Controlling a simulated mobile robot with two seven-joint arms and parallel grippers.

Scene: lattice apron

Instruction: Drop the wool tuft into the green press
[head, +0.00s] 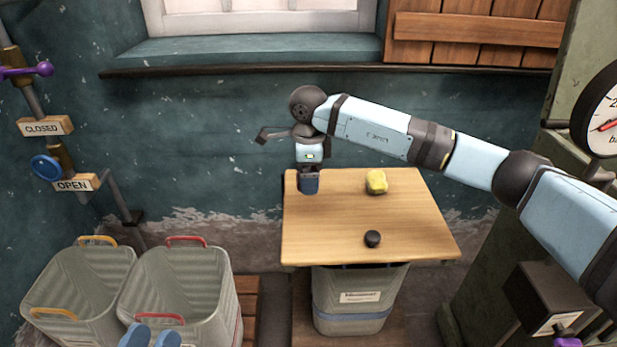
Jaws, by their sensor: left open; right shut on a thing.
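My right gripper (309,185) points down at the back left corner of a wooden board. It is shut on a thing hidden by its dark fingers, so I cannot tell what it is. A yellow lumpy piece (376,182) lies on the board to the right of that gripper, apart from it. I cannot tell whether this is the wool tuft. A green upright machine body (505,195) stands at the right, partly behind my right arm. It may be the green press; no opening shows clearly.
The wooden board (420,225) lies over a grey labelled bin (350,318). A small dark lump (372,239) sits near its front. Two grey bins (75,285) with coloured handles stand at the left. A gauge (603,112) is at the right; levers (47,167) are on the left wall.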

